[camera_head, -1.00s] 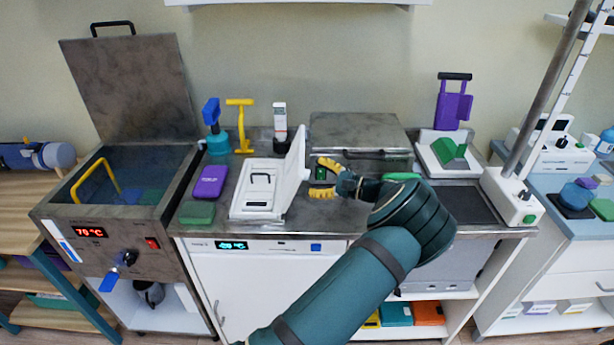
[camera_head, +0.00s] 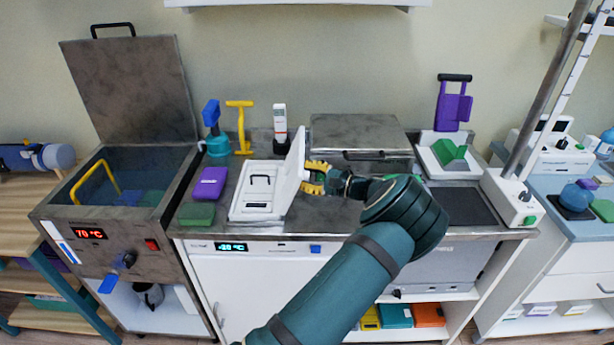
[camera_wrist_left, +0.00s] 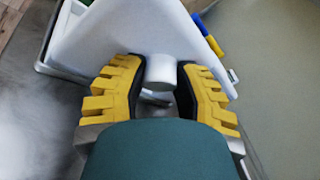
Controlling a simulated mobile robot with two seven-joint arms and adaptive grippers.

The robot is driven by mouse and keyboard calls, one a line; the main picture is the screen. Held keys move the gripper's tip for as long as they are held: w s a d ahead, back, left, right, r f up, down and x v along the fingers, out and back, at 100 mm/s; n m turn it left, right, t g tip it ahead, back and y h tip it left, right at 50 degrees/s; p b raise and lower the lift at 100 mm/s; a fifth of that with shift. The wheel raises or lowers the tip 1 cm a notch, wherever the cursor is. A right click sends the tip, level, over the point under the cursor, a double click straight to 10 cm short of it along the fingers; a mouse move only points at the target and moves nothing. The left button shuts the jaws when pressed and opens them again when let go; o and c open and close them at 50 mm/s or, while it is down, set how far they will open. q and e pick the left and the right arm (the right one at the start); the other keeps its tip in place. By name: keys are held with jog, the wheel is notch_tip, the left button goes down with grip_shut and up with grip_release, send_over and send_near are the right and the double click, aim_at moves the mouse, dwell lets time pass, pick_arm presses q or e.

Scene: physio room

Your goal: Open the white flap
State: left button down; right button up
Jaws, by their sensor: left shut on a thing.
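The white flap (camera_head: 294,165) stands raised, nearly upright, on the right side of a low white box (camera_head: 240,207) on the counter. The box is open on top and has a dark handle inside. My left gripper (camera_head: 312,178), with yellow fingers, is at the flap's right face. In the left wrist view, the gripper (camera_wrist_left: 160,66) is shut on a short white round knob (camera_wrist_left: 160,72) that sticks out from the flap (camera_wrist_left: 110,30). My right gripper is in neither view.
A purple block (camera_head: 209,184) and a green block (camera_head: 197,214) lie left of the box. A yellow T-shaped tool (camera_head: 241,130) and a white upright device (camera_head: 280,122) stand behind it. A metal lid (camera_head: 358,132) is behind my wrist.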

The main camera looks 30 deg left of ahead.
aim_at(295, 169)
pick_arm(q)
jog(key=a+r+h+p, duration=0.1)
jog(key=s+r+h+p, duration=0.1)
jog(key=p, duration=0.1)
jog(key=shift+a+n+t, duration=0.4)
jog(key=shift+s+a+r+h+p, duration=0.2)
jog(key=shift+s+a+h+p, duration=0.1)
jog(key=shift+h+p, duration=0.15)
jog(key=shift+s+a+n+h, duration=0.2)
jog(key=shift+a+n+h, duration=0.1)
jog(key=shift+a+h, duration=0.3)
jog(key=shift+d+f+t, duration=0.1)
jog(key=shift+t, duration=0.2)
jog(key=c, duration=0.6)
grip_release()
jog(key=shift+d, duration=0.15)
jog(key=v, duration=1.1)
jog(key=shift+d+r, duration=0.25)
jog(key=shift+d, duration=0.1)
